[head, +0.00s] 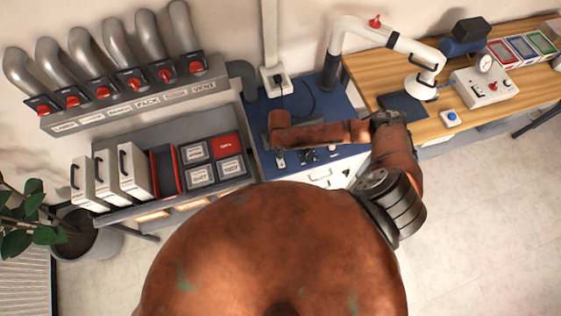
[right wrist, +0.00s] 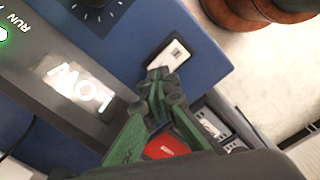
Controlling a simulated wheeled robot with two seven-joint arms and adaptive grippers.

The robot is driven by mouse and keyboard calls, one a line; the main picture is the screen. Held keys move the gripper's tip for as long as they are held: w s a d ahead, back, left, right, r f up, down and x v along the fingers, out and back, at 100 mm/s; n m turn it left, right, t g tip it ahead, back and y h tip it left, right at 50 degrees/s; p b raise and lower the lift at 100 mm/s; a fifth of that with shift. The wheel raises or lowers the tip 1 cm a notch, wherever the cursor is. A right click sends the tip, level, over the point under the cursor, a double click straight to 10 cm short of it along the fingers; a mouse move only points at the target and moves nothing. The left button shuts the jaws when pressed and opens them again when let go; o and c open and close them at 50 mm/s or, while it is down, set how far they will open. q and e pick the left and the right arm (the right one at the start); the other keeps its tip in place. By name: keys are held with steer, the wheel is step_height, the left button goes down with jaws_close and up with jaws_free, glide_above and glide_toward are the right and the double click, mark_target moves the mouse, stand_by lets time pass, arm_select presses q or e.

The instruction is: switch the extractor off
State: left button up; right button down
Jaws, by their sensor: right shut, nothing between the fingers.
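The extractor is the blue cabinet (head: 335,103) in the middle of the head view. In the right wrist view its blue front (right wrist: 190,25) carries a pale switch plate (right wrist: 179,54) with a dark part. I cannot tell which way the switch is set. The grey display strip (right wrist: 50,60) reads LOW, and a green-lit RUN mark (right wrist: 3,34) shows at its end. My right gripper (right wrist: 160,74) is shut and empty, its tips right by the switch plate's lower edge. Contact is unclear. In the head view this gripper (head: 280,155) is small over the cabinet's front. My left gripper is out of view.
A black dial (right wrist: 97,12) sits beside the switch. Left of the cabinet are a shelf with a red box (head: 227,144) and several red-handled pipe valves (head: 135,84). At right a wooden bench (head: 430,128) holds a control box (head: 485,88). The floor in front is clear.

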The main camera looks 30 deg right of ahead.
steer(key=shift+f+b, duration=0.45)
steer(key=shift+f, duration=0.65)
stand_by(0.9)
step_height(320, 180, up, 7)
steer(key=p, duration=0.8)
stand_by(0.4)
